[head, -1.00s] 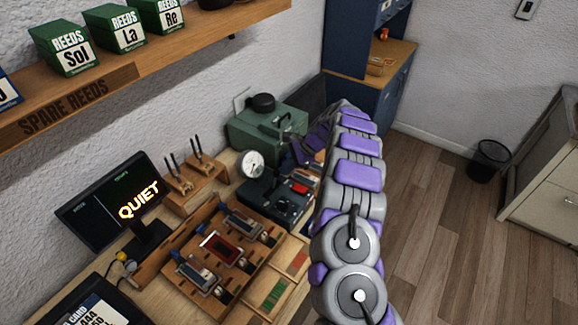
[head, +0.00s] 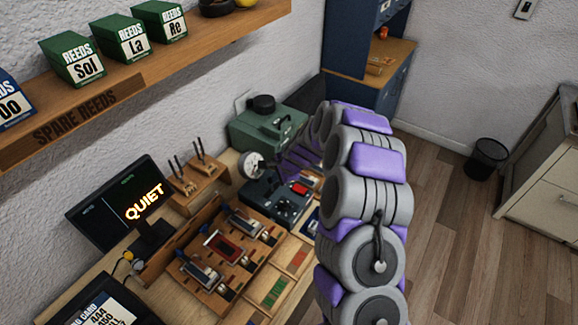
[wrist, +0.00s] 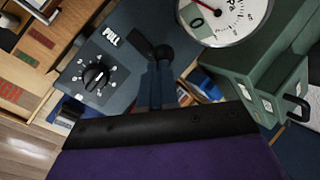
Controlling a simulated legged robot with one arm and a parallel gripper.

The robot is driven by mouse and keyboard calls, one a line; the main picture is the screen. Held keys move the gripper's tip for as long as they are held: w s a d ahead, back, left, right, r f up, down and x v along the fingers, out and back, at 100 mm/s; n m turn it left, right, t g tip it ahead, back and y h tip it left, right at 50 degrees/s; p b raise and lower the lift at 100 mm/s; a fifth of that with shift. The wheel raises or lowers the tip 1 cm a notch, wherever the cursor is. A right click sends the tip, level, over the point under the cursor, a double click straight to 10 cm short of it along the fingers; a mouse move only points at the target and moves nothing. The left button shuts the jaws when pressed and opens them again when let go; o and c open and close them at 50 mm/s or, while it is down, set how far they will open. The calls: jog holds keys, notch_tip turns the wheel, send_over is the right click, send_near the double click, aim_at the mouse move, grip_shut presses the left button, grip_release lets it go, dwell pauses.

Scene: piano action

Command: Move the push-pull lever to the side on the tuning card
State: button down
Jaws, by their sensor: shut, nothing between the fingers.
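The push-pull lever (wrist: 164,53) has a black ball end and stands on the dark blue box in the wrist view. A PULL label (wrist: 111,37) and a black dial knob (wrist: 97,76) are beside it. My gripper (wrist: 157,74) is shut and empty, its tips close by the lever's ball; I cannot tell whether they touch. In the head view the blue box (head: 262,208) is on the bench, partly hidden by my arm, and the lever cannot be made out. The tuning card (head: 103,308) shows at the lower left, cut off by the frame.
A round white gauge (head: 252,165) stands at the box's back, also close in the wrist view (wrist: 228,18). A green case (head: 266,130) is behind. A wooden reed rack (head: 222,250) and a screen reading QUIET (head: 120,212) stand left.

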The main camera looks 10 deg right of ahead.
jog(key=shift+s+a+f, duration=0.1)
jog(key=shift+s+a, duration=0.55)
jog(key=shift+a, duration=0.05)
jog(key=shift+w+p, duration=0.1)
jog(key=shift+p, duration=0.2)
jog(key=shift+r, duration=0.2)
jog(key=shift+r+p, duration=0.6)
jog(key=shift+r, duration=0.05)
jog(key=shift+d, duration=0.1)
